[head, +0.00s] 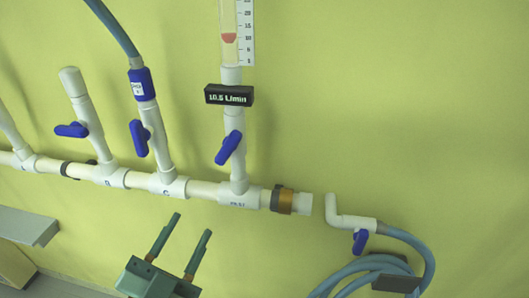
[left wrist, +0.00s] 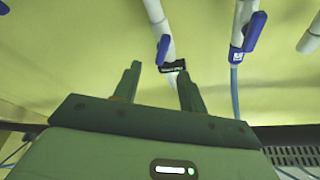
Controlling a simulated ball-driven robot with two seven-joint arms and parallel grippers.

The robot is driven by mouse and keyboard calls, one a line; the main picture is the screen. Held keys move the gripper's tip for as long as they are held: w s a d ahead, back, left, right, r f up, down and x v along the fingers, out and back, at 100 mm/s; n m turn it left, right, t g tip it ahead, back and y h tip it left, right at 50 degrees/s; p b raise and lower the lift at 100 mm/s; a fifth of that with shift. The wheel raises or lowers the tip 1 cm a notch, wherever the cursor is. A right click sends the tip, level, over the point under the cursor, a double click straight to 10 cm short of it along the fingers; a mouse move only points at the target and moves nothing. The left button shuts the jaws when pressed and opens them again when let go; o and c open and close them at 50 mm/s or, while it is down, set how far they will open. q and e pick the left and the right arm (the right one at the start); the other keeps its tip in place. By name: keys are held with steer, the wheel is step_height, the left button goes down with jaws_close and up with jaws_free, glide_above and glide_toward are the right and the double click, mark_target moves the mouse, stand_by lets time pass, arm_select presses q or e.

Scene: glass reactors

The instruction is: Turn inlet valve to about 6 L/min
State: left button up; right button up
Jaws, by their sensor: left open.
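The inlet valve has a blue lever handle (head: 230,148) on a white vertical pipe, tilted up to the right. Above it a black display (head: 229,95) reads about 10.5 L/min; a clear flow tube (head: 229,35) with a red float stands over it. My left gripper (head: 191,227) is open and empty, below the white pipe run and lower left of the handle, apart from it. In the left wrist view my fingers (left wrist: 158,85) point toward the handle (left wrist: 163,50) and display (left wrist: 175,66), which lie beyond the tips. My right gripper is not in view.
Other blue handles sit close by at left, on the hose branch (head: 140,138) and capped branch (head: 72,130). A coiled blue hose (head: 415,255) with a white elbow (head: 350,222) hangs at right. The wall above right is clear.

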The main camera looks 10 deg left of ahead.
arm_select(q)
step_height(320, 180, up, 2)
glide_toward(225, 152)
steer(key=p+x, duration=0.2)
steer(key=x, duration=0.8)
steer(key=shift+w+p, duration=0.15)
steer(key=shift+p, duration=0.25)
steer(key=shift+w+d, duration=0.15)
steer(key=shift+w, duration=0.25)
